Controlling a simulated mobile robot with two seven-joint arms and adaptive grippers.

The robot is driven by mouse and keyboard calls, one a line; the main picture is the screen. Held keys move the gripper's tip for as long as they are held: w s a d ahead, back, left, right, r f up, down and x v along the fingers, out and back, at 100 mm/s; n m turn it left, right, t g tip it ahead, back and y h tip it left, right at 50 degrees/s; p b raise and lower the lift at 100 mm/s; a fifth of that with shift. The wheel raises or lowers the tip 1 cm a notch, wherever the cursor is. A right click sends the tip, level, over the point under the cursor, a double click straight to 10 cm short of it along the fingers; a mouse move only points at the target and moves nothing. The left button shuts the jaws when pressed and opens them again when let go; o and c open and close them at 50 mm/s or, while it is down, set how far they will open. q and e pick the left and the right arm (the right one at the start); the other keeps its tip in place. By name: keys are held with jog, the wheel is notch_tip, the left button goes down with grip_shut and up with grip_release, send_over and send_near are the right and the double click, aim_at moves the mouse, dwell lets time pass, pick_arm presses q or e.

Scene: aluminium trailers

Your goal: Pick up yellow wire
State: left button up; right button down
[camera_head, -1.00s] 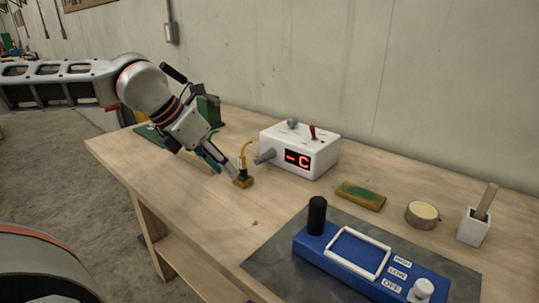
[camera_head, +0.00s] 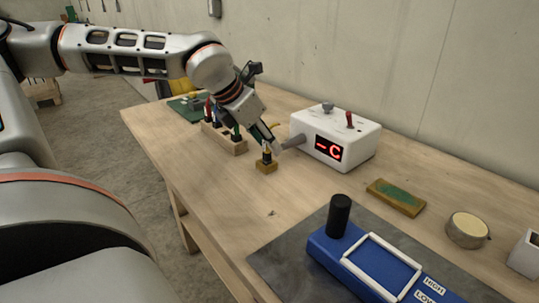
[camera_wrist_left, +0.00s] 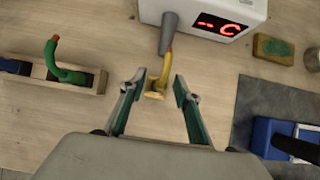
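The yellow wire (camera_wrist_left: 158,86) stands up from a small block and bends over near its top. In the head view its yellow top (camera_head: 274,125) shows behind my left gripper, and the small wooden block (camera_head: 266,166) is under it on the bench. My left gripper (camera_head: 271,147) points down at the wire and hides part of it. In the wrist view my left gripper (camera_wrist_left: 160,87) is open, with one green-padded finger on each side of the wire and gaps on both sides. My right gripper is not in view.
A white box (camera_head: 337,137) with a red "-C" display and a grey nozzle (camera_head: 292,142) is close to the wire. A wooden rack (camera_head: 225,138) with several coloured wires stands to the left. A blue device (camera_head: 360,265) lies on a dark mat at front right.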

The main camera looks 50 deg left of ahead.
pick_arm(q)
jog(key=shift+w+f, duration=0.15)
jog(key=shift+f, duration=0.1)
jog(key=shift+r, duration=0.15)
grip_shut()
jog(key=shift+r, duration=0.1)
